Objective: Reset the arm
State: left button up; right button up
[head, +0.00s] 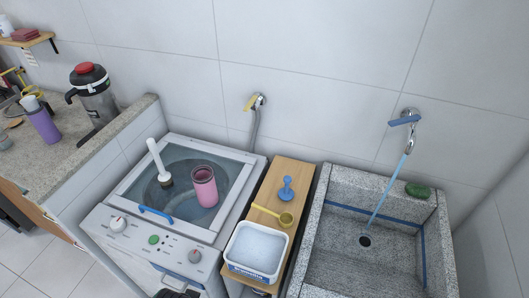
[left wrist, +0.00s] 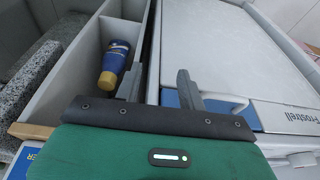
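My left gripper (left wrist: 159,75) shows in the left wrist view. Its two dark fingers stand apart with nothing between them, so it is open and empty. A grey-white panel marked Frostrell (left wrist: 290,117) and a blue handle (left wrist: 170,98) lie beyond and right of the fingers. A dark shape (head: 178,293) at the bottom edge of the head view may be part of my left gripper, but too little of it shows to tell. My right gripper is in neither view.
The washing machine (head: 110,235) has a pink tumbler (head: 204,187) and white brush (head: 158,162) on its lid. A wooden stand (head: 292,172) holds a white powder tub (head: 257,249). The stone sink (head: 345,185) is right. A blue-yellow tube (left wrist: 114,62) lies in a narrow compartment.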

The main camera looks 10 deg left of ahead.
pick_arm(q)
jog(key=s+f+g, duration=0.1)
jog(key=s+f, duration=0.2)
jog(key=f, duration=0.9)
jog(key=s+f, duration=0.3)
jog(key=f, duration=0.9)
jog(key=s+a+f+g, duration=0.1)
jog(key=s+a+f, duration=0.2)
jog(key=s+f, duration=1)
jog(key=s, duration=0.3)
jog(key=shift+a+f, duration=0.4)
